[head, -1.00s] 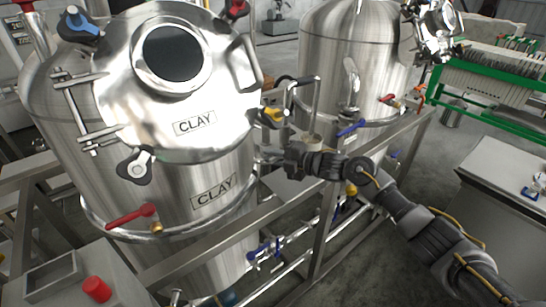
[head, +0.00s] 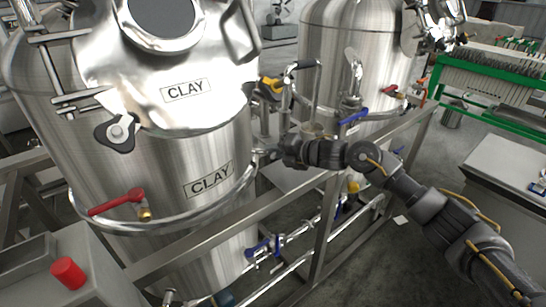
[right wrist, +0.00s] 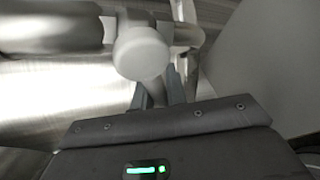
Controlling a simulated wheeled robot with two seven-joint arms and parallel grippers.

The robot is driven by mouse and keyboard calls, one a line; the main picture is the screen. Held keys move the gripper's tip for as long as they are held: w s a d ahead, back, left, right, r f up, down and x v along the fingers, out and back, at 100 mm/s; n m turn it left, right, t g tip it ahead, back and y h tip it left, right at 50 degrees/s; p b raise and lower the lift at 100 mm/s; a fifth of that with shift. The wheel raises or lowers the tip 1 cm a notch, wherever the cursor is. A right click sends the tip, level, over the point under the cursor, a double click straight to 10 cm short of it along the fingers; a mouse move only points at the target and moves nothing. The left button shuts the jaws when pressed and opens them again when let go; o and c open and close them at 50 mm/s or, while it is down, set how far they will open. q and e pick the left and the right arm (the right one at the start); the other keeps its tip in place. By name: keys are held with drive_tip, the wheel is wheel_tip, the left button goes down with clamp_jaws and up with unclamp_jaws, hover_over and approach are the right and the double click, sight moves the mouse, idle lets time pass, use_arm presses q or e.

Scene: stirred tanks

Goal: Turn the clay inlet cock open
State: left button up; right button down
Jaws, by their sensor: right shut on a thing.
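The clay tank is a large steel vessel marked CLAY (head: 208,180) on the left of the head view. My right gripper (head: 272,155) is at the tank's right side, beside its rim rail and below upright steel pipework. It is shut on what seems to be the lever of the clay inlet cock, mostly hidden by the gripper. In the right wrist view the fingers (right wrist: 160,90) are close together behind a pale round knob (right wrist: 141,53). How far the cock is turned cannot be told. My left gripper is not in view.
A red-handled valve (head: 118,202) is on the tank's front. A yellow handle (head: 270,86) and a blue lever (head: 354,117) are near my right arm. A second steel tank (head: 335,55) stands behind. A steel frame beam (head: 210,236) and blue-handled valve (head: 263,247) lie below.

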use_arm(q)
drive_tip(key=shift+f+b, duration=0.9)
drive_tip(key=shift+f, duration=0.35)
use_arm(e)
drive_tip(key=shift+w+d+f+n+h, duration=0.15)
drive_tip(key=shift+d+f+n+h, duration=0.15)
drive_tip(key=shift+n+h, duration=0.25)
drive_tip(key=c, duration=1.4)
unclamp_jaws()
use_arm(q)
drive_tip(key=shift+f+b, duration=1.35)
use_arm(e)
drive_tip(key=v, duration=1)
drive_tip(key=shift+s+d, duration=0.3)
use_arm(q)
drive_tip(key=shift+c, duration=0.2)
